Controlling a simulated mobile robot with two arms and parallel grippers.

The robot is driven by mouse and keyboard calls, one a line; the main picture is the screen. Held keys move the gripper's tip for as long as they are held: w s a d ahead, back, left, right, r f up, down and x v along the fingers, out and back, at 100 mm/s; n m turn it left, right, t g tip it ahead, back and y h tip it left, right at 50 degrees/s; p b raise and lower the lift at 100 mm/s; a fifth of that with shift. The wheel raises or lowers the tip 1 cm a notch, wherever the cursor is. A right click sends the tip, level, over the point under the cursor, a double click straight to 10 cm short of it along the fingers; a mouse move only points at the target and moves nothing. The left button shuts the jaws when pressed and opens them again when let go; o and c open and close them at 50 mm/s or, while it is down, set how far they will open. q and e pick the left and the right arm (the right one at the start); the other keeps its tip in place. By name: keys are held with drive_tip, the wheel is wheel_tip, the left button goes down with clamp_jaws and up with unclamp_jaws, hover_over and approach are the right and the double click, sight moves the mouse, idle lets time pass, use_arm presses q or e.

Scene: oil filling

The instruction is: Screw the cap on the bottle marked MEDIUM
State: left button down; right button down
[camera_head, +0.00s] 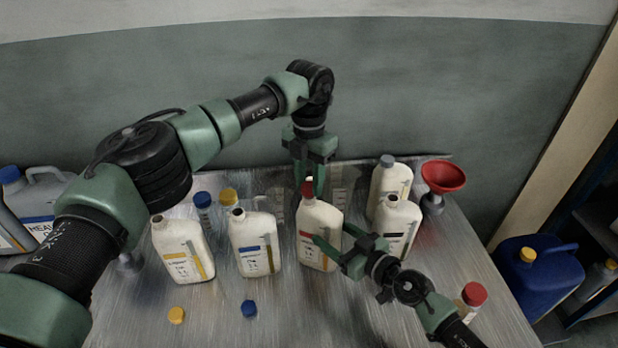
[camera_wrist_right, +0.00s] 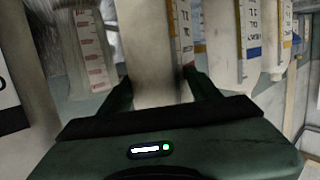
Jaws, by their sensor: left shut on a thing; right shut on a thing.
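A white bottle with a red label (camera_head: 318,228) stands upright in the middle of the table. Its label text is too small to read, so I cannot tell if it says MEDIUM. A red cap (camera_head: 308,190) sits at the top of its neck. My left gripper (camera_head: 309,184) points down from above and is shut on the red cap. My right gripper (camera_head: 332,241) is shut on the bottle's body from the right front. The right wrist view shows the bottle body (camera_wrist_right: 157,55) between the fingers (camera_wrist_right: 157,92).
White bottles with a yellow label (camera_head: 180,250) and a blue label (camera_head: 254,243) stand open to the left. A black-label bottle (camera_head: 398,225) stands close right. Loose yellow (camera_head: 176,315) and blue (camera_head: 249,309) caps lie in front. A red funnel (camera_head: 443,176) stands back right.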

use_arm(q)
drive_tip(key=shift+f, duration=0.55)
drive_tip(key=shift+s+f, duration=0.1)
drive_tip(key=shift+f, duration=0.5)
